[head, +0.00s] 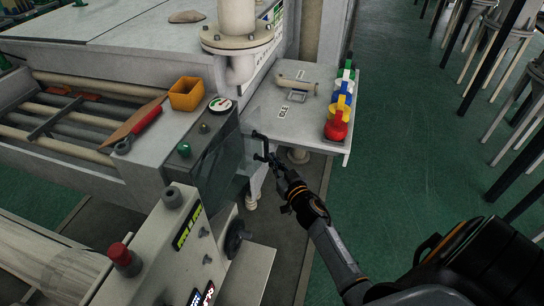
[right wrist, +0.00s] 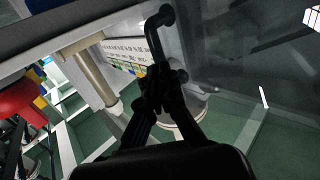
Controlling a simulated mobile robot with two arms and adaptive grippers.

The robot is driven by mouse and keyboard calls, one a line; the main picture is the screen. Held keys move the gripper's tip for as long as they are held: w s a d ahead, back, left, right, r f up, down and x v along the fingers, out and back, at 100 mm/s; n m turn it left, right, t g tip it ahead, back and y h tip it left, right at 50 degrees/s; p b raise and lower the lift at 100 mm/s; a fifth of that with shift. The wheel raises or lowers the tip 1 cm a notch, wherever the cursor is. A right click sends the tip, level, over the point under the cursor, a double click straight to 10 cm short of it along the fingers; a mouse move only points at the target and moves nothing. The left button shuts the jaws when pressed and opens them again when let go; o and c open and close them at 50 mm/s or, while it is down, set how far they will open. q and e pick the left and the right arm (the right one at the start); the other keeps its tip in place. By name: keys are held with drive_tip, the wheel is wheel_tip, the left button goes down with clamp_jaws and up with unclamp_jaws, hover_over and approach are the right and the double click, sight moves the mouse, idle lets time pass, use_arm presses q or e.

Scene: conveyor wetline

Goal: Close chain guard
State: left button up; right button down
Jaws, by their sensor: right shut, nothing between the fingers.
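The chain guard (head: 218,160) is a dark see-through panel standing at the corner of the machine, beside the green button. A black bar handle (head: 254,146) is at its right edge; the same handle (right wrist: 154,32) shows at the top of the right wrist view. My right gripper (head: 272,160) is at the handle's lower end, with its fingers together. In the right wrist view its fingertips (right wrist: 163,85) overlap the lower end of the handle; I cannot tell whether they touch it. How far the guard stands from its frame is hard to tell. My left gripper is not in view.
A side shelf (head: 285,118) with a row of coloured valves (head: 338,118) lies behind the handle. A grey control box (head: 165,240) with a red button stands in front of the guard. A roller conveyor (head: 70,125) is at left.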

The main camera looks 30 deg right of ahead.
sight(254, 146)
drive_tip(key=shift+w+d, duration=0.1)
drive_tip(key=shift+w, duration=0.6)
drive_tip(key=w+y, duration=0.1)
drive_tip(key=w+a+n+y, duration=0.1)
drive_tip(key=w, duration=0.1)
drive_tip(key=w+n+y, duration=0.1)
drive_tip(key=w, duration=0.1)
drive_tip(key=shift+w+a+y, duration=0.15)
drive_tip(key=shift+a+y, duration=0.1)
drive_tip(key=shift+y, duration=0.05)
drive_tip(key=shift+w+a+n, duration=0.1)
drive_tip(key=shift+n, duration=0.2)
